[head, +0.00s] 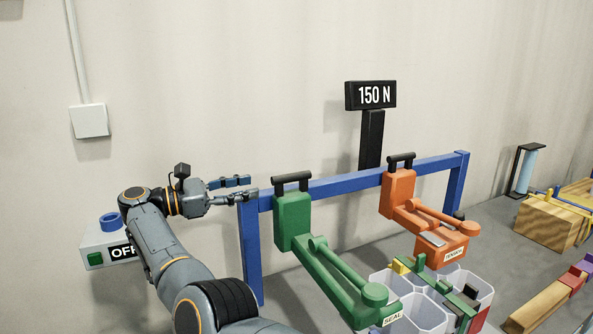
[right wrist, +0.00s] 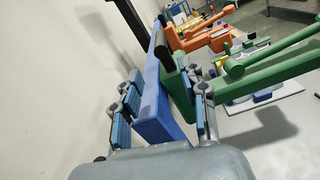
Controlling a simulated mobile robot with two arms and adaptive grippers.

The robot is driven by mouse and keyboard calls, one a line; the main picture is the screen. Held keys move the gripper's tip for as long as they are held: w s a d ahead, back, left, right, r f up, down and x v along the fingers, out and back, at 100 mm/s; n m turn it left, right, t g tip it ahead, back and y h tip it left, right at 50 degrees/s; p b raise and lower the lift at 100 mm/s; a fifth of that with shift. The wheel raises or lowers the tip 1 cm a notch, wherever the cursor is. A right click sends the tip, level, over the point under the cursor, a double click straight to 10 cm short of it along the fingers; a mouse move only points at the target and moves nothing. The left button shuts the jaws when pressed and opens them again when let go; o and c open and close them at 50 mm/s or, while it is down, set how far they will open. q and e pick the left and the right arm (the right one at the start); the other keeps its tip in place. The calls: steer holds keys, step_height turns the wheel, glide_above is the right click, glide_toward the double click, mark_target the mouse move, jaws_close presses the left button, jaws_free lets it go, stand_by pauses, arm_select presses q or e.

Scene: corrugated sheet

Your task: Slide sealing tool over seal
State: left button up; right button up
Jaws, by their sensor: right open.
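The green sealing tool (head: 294,215), labelled SEAL, hangs on a blue rail (head: 335,185) by a black top handle (head: 291,177). Its long arm slopes down to the right. My right gripper (head: 246,188) is open and empty at the left end of the rail, pointing right, left of the green tool's handle. In the right wrist view, the rail (right wrist: 153,90) shows between the two open fingers, and the green tool (right wrist: 262,75) lies beyond the right finger. I cannot tell whether anything touches. I cannot make out the seal. My left gripper is not in view.
An orange tool (head: 397,193) hangs farther right on the rail. A display reading 150 N (head: 370,95) stands behind. White bins (head: 427,315) sit below the tools. A box marked OFF (head: 110,246) with a green button is at left. Wooden blocks (head: 545,222) lie at right.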

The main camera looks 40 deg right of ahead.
mark_target(292, 176)
steer(key=s+d+p, duration=0.1)
steer(key=s+d+r+p, duration=0.1)
steer(key=d, duration=0.1)
steer(key=shift+d+r, duration=0.1)
steer(key=shift+d, duration=0.1)
steer(key=p+x, duration=0.1)
steer(key=x, duration=0.3)
steer(key=shift+w+p, duration=0.15)
steer(key=shift+p, duration=0.2)
steer(key=p+x, duration=0.1)
steer(key=x, duration=0.3)
steer(key=shift+d+p, duration=0.1)
steer(key=shift+p, duration=0.2)
steer(key=shift+s+d, duration=0.25)
steer(key=shift+d, duration=0.35)
steer(key=shift+d+f, duration=0.15)
steer(key=shift+f, duration=0.1)
steer(key=shift+c, duration=0.3)
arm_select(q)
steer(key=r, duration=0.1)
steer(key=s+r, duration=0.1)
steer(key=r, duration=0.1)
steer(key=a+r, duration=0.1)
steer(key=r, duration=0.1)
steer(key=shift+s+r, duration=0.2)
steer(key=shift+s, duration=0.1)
arm_select(e)
jaws_close()
